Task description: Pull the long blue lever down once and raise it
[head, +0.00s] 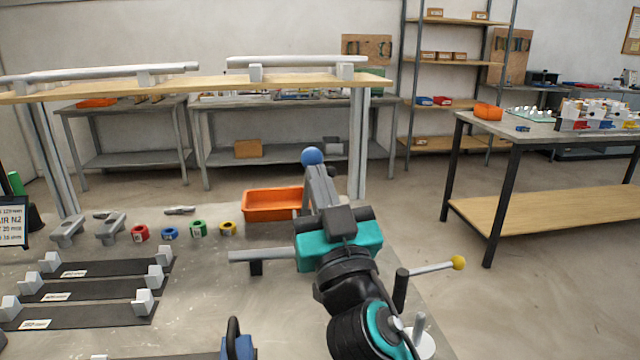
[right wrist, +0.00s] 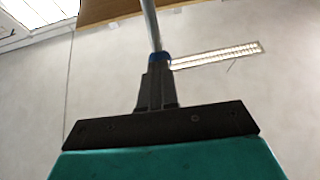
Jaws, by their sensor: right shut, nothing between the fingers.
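The long lever's blue ball knob (head: 312,156) shows in the head view just beyond the tips of my right gripper (head: 317,178). The rest of the lever is hidden there behind my gripper and arm. In the right wrist view my right gripper (right wrist: 156,75) is shut and empty, with a blue part (right wrist: 158,59) right behind its fingertips. A thin grey rod (right wrist: 151,25) runs up from that part to the top edge. I cannot tell whether the fingertips touch the blue part. My left gripper is not in view.
A shorter lever with a yellow ball (head: 458,262) stands right of my arm. An orange bin (head: 270,205) lies behind it to the left. Coloured rings (head: 198,228) and dark strips with grey blocks (head: 85,288) lie on the left. A wooden beam (head: 215,84) spans the back.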

